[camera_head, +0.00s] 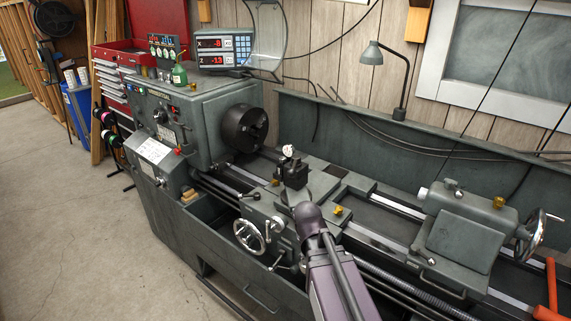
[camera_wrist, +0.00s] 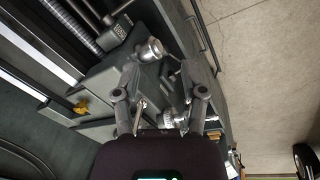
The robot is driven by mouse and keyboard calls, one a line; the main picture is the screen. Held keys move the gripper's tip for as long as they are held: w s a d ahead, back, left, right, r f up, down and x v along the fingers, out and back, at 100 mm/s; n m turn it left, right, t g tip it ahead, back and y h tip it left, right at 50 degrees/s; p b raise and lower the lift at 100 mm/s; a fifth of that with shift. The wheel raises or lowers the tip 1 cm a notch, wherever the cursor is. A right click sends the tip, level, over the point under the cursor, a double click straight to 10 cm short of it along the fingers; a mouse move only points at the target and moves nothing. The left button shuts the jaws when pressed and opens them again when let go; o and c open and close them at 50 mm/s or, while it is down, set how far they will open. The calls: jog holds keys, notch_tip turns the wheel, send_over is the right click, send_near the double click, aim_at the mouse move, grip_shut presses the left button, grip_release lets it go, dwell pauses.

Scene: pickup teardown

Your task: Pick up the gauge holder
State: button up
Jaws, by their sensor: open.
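A small white-faced dial gauge in a dark holder (camera_head: 289,164) stands upright on the lathe carriage, right of the chuck, in the head view. I cannot pick it out in the wrist view. My gripper (camera_wrist: 160,72) is open in the wrist view, with its two dark fingers apart and nothing held between them. Carriage parts, including a round metal knob (camera_wrist: 153,49) and a knurled collar (camera_wrist: 172,118), show beyond and between the fingers. In the head view my arm stands in front of the carriage and hides the gripper.
The chuck (camera_head: 244,128) is left of the gauge. A carriage handwheel (camera_head: 249,236) projects at the front. The tailstock (camera_head: 470,235) stands on the right, and a desk lamp (camera_head: 372,54) rises behind. Open concrete floor (camera_head: 60,220) lies left of the lathe.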

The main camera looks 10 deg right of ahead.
jog(key=w+r+n+t+h+p, duration=0.1)
jog(key=w+r+n+t+h, duration=0.15)
jog(key=w+n, duration=0.65)
jog(key=n+t+h+p, duration=0.2)
jog(key=n+t+h, duration=0.4)
jog(key=n, duration=1.1)
send_near(284, 158)
jog(key=s+a+r+t+y, duration=0.1)
jog(key=s+a+r, duration=0.1)
jog(key=s, duration=0.1)
jog(key=shift+s+d+f, duration=0.15)
jog(key=shift+s+d, duration=0.1)
jog(key=shift+b+x, duration=1.6)
jog(key=shift+x, duration=2.7)
jog(key=shift+w+a, duration=0.1)
jog(key=shift+a, duration=0.05)
